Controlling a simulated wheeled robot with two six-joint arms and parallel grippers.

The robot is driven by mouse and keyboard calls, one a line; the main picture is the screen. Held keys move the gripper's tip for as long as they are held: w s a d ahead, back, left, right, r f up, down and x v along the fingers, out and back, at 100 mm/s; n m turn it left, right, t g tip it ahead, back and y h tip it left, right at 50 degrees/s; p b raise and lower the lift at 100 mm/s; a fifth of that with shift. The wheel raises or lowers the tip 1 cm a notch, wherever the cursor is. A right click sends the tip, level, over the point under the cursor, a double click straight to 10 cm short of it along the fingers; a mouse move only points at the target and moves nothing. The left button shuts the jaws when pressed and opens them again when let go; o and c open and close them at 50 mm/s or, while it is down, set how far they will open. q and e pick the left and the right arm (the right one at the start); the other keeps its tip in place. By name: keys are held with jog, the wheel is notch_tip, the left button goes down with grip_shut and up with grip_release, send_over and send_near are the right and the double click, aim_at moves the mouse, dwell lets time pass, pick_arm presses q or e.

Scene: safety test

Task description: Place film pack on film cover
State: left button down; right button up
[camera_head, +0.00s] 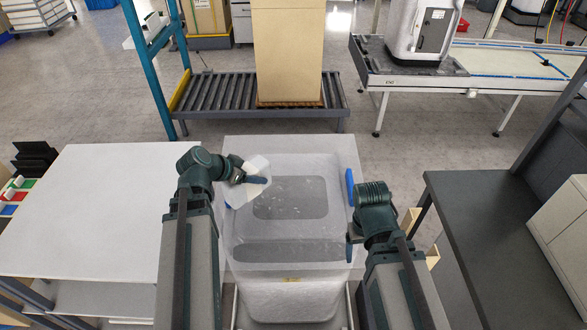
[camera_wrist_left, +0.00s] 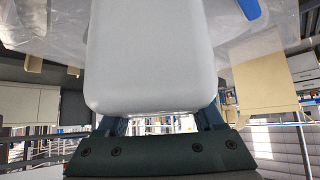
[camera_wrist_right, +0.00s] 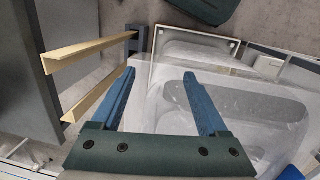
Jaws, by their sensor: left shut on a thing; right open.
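A white film pack (camera_head: 246,184) is held by my left gripper (camera_head: 256,178), above the left back part of the film cover. In the left wrist view the pack (camera_wrist_left: 150,60) fills the middle, a smooth pale block between the fingers. The film cover (camera_head: 286,225) is a translucent sheet over a large box-like item with grey panels; its film also shows in the right wrist view (camera_wrist_right: 165,100). My right gripper (camera_head: 352,228) is at the right edge of the cover. In the right wrist view its two blue fingers (camera_wrist_right: 162,100) are apart with nothing held between them.
A white table (camera_head: 90,210) stands at the left and a dark table (camera_head: 480,215) at the right. A blue object (camera_head: 349,187) sits at the cover's right edge. Behind are a roller conveyor (camera_head: 215,95) with a tall carton (camera_head: 288,50), and a belt conveyor (camera_head: 500,65).

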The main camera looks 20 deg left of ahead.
pick_arm(q)
jog(key=b, duration=0.2)
send_over(295, 178)
jog(key=f, duration=0.1)
notch_tip(295, 178, down, 4)
jog(key=b, duration=0.3)
dwell(0.3)
jog(key=shift+f, duration=0.15)
grip_release()
